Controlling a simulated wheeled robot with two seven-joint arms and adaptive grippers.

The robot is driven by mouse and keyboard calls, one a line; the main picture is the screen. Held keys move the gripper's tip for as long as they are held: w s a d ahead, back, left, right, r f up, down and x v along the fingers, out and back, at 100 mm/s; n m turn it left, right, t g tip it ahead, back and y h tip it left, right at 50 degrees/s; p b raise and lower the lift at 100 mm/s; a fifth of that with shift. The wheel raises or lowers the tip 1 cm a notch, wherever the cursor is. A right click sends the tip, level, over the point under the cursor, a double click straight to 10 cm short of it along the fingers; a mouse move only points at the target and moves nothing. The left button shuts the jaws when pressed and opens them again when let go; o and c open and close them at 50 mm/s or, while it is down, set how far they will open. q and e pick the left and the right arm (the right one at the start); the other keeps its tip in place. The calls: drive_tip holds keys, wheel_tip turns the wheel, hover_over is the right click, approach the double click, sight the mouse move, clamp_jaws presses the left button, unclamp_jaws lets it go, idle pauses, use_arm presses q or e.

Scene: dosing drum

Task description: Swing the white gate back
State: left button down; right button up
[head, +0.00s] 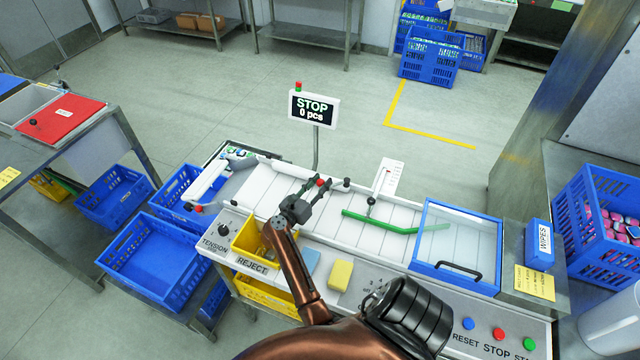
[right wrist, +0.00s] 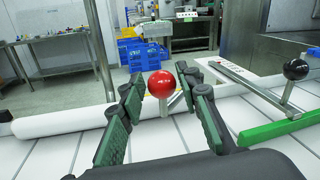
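My right gripper (head: 320,188) reaches over the white conveyor and is open. Its two fingers stand on either side of a red ball knob (head: 320,182), with gaps visible beside the knob in the right wrist view (right wrist: 161,84). A green bar (head: 385,225) with a black knob (right wrist: 295,69) lies to the right. My left gripper is not in view.
A STOP display (head: 313,108) stands behind the conveyor. A clear blue-framed cover (head: 418,240) is at the right. A white arm (head: 207,180) is at the left end. Yellow bins (head: 250,238), a yellow block (head: 341,274) and buttons (head: 499,334) are along the front.

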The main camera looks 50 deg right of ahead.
drive_tip(key=shift+o, duration=0.8)
wheel_tip(320, 180, up, 10)
drive_tip(key=shift+r, duration=0.1)
drive_tip(key=shift+a, duration=0.15)
idle(0.3)
